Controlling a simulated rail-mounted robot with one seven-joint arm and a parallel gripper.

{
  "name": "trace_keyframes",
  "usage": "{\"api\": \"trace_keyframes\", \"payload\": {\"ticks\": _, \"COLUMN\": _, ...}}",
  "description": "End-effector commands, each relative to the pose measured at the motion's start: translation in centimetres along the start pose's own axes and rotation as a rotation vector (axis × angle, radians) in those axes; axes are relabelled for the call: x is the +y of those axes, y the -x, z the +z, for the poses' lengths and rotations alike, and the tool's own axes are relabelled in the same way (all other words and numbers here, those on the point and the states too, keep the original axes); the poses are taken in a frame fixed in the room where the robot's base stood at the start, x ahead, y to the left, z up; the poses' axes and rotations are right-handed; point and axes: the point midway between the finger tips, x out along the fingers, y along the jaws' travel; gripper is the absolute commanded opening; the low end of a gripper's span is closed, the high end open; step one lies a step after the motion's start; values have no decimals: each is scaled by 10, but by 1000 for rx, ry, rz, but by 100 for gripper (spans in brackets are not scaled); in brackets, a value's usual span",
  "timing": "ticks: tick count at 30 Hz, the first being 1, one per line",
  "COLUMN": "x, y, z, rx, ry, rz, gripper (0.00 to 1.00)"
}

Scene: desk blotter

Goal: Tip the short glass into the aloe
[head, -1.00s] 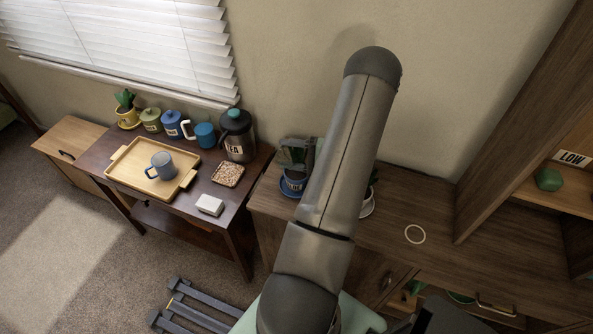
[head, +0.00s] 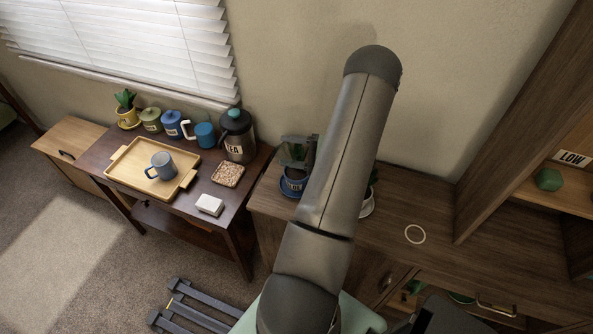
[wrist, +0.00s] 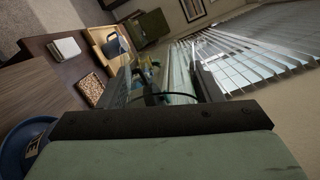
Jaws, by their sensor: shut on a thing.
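My gripper (head: 298,151) is above a blue pot (head: 293,186) on the wooden cabinet, partly hidden by my arm. In the wrist view it is shut on a clear, see-through glass (wrist: 180,78), whose outline is faint. The blue pot also shows at the lower left of the wrist view (wrist: 20,150); whatever grows in it is hidden. A spiky green plant in a yellow pot (head: 126,108) stands at the far left of the dark table. Another plant (head: 374,177) is mostly behind my arm. I cannot tell which plant is the aloe, nor any liquid in the glass.
The dark table holds a wooden tray (head: 118,174) with a blue-grey mug (head: 161,166), several canisters and mugs, a TEA pot (head: 238,136), a pebbled square dish (head: 228,174) and a white box (head: 210,205).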

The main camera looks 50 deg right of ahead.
Motion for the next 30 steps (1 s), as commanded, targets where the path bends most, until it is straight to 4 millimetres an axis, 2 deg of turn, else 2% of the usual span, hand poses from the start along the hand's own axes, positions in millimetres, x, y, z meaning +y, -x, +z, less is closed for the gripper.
{"api": "trace_keyframes", "payload": {"ticks": 30, "x": -11, "y": 1, "z": 0, "rx": -11, "ry": -71, "rz": -30, "gripper": 28}}
